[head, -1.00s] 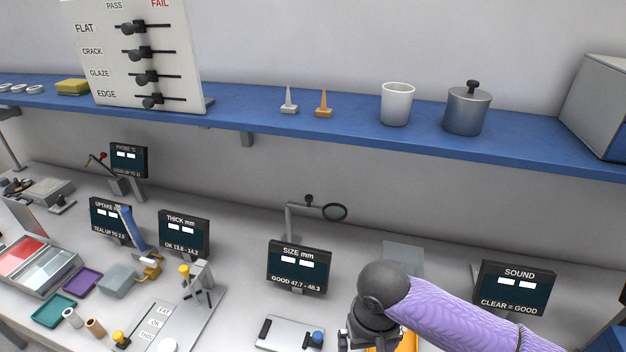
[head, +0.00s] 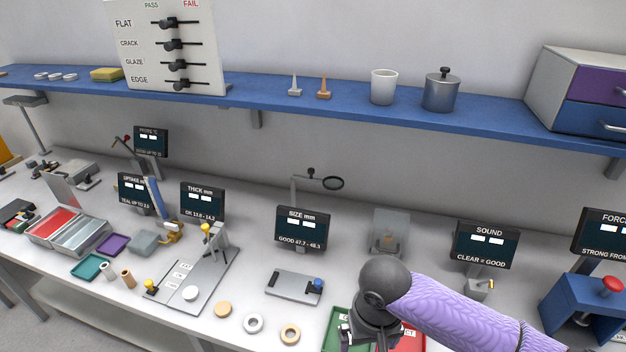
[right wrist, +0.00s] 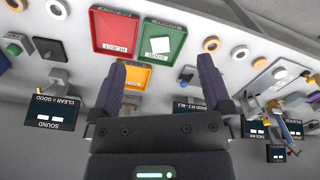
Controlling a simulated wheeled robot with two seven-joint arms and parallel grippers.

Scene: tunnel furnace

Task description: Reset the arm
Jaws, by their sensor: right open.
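My right arm comes in from the right in the head view, with a lilac sleeve and a dark grey wrist. My right gripper (head: 357,338) is at the bottom edge there, over the front of the bench (head: 240,335), partly hidden by its own wrist. In the right wrist view, its two dark purple fingers (right wrist: 162,78) are wide apart with nothing between them. Beyond them lie a red REJECT tray (right wrist: 103,42), a green tray (right wrist: 150,60) holding a white piece, and an orange tray (right wrist: 132,86). My left gripper is not in view.
The SIZE display (head: 302,229), SOUND display (head: 485,246) and a blue station with a red button (head: 570,305) stand around the arm. A blue shelf (head: 260,100) runs above with a white cup (head: 384,87) and lidded pot (head: 441,91). Several rings lie along the front.

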